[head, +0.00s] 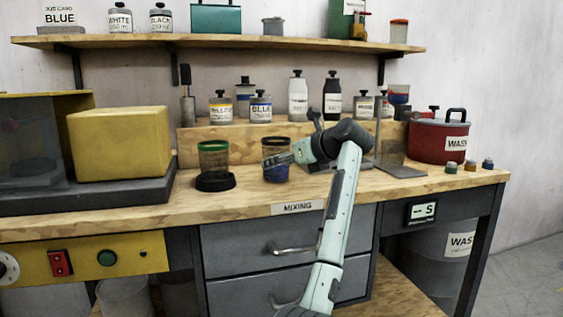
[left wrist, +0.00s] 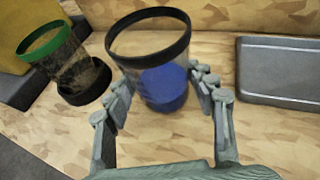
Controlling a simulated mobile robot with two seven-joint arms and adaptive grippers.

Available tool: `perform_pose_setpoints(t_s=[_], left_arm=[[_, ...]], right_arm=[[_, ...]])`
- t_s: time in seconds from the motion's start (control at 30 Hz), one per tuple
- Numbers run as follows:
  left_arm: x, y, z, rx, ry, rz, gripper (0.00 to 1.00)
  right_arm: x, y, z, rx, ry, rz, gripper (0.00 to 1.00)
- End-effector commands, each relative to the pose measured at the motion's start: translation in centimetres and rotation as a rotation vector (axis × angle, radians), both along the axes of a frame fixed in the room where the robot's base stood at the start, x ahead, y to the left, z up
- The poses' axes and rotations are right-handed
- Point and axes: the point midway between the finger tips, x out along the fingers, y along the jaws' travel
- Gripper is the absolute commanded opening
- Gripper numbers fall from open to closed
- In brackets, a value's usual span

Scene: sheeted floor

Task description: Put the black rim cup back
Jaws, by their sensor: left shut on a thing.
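The black rim cup (left wrist: 150,60) is a clear cup with blue paint in its lower part. In the head view it (head: 277,174) is above the middle of the bench, right of the green rim cup. My left gripper (left wrist: 162,84) has one finger on each side of it and is shut on it. In the head view the gripper (head: 284,158) reaches the cup from the right. The cup looks near the wood; I cannot tell whether it touches. The green rim cup (head: 213,158) stands with a black ring at its base (head: 215,182). My right gripper is out of view.
A yellow box (head: 120,142) stands at the left. A grey stand base (head: 401,171) lies right of the cup, with a red waste pot (head: 438,138) beyond. Labelled bottles, including yellow (head: 221,108) and blue (head: 260,107), line the raised step behind. The bench front by the mixing label is clear.

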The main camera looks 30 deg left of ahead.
Motion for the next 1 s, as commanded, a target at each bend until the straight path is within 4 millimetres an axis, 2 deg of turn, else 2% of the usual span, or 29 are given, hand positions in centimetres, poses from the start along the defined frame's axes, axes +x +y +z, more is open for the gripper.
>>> perform_pose_setpoints(t_s=[0.07,0.1,0.27,0.63,0.67,0.83,1.0], left_arm=[[0.0,0.0,-0.2,0.000,0.000,-0.001,0.18],[0.0,0.0,-0.2,-0.001,0.001,0.000,0.58],[0.0,0.0,-0.2,-0.001,0.001,0.000,0.76],[0.0,0.0,0.3,0.001,0.000,0.000,0.76],[0.0,-0.3,0.3,0.000,-0.001,-0.002,0.76],[-0.8,-3.1,1.3,-0.004,-0.002,-0.005,0.76],[-1.9,-6.4,2.8,-0.004,-0.002,-0.005,0.76]], right_arm=[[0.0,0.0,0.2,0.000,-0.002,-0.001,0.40],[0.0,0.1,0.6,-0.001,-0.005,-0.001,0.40],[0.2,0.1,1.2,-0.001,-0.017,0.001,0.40],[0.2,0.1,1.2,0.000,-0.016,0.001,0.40],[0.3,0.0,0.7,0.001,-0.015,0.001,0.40],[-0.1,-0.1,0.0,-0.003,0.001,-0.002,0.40],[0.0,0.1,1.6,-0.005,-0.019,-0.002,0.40]])
